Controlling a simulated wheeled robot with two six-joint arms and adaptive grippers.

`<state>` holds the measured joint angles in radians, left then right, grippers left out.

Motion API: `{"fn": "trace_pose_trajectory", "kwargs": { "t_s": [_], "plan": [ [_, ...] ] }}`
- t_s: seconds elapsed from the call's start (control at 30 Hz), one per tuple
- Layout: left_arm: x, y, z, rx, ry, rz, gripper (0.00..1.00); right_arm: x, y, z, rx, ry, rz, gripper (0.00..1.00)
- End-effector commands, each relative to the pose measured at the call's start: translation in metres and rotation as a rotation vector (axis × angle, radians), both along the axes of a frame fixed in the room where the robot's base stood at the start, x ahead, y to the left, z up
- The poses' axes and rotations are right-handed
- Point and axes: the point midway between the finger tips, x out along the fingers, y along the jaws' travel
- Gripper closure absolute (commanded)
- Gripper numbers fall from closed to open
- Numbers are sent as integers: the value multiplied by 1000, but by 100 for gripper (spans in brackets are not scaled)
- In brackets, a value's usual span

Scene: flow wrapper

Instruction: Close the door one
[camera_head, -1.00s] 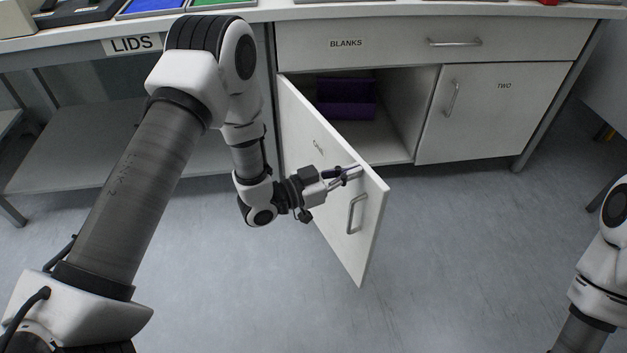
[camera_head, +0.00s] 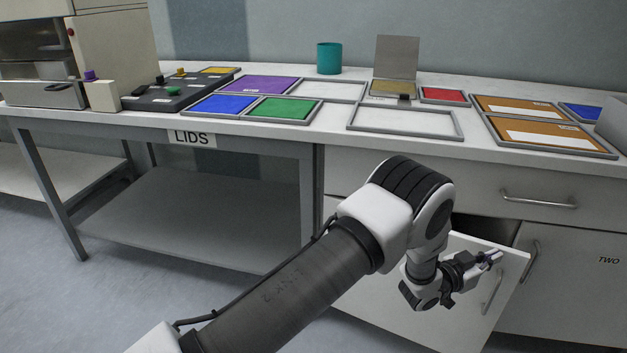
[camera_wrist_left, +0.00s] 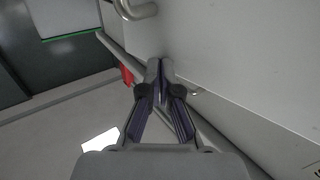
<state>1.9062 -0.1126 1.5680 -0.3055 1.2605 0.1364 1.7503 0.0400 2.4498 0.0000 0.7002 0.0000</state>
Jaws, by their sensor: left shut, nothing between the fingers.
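Door one (camera_head: 458,322) is the white cabinet door under the worktop, partly open. A dark gap shows above its top edge. Its metal handle (camera_head: 492,291) is near its free edge. My left gripper (camera_head: 495,258) is shut and empty, at the outer face of the door near its upper free corner, above the handle. In the left wrist view the shut fingertips (camera_wrist_left: 160,66) lie beside a white panel (camera_wrist_left: 235,55), with a metal handle (camera_wrist_left: 137,10) just beyond them. I cannot tell whether the fingers touch the panel. My left arm hides the door's hinge side. My right gripper is out of view.
Door two (camera_head: 585,275) is right of door one, below a drawer with a handle (camera_head: 540,200). The worktop holds colored trays, an empty grey frame (camera_head: 405,121) and a teal cup (camera_head: 329,58). An open lower shelf (camera_head: 200,220) is at the left.

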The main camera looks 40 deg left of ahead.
Motion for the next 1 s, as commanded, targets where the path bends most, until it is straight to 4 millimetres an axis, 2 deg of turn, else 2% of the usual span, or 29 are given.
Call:
{"fn": "trace_pose_trajectory", "kwargs": {
  "t_s": [0.03, 0.2, 0.4, 0.6, 1.0],
  "plan": [
    [16, 3, -6, -1, -5, 36, 100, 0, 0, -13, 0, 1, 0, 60],
    [67, 18, -7, -1, -5, 158, 100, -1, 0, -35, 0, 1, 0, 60],
    [105, 34, -5, -2, -2, 252, 100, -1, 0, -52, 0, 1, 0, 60],
    [122, 43, -2, 1, 0, 296, 100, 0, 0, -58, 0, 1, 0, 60],
    [127, 47, 4, -3, -7, 308, 100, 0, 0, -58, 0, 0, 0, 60]
  ]
}}
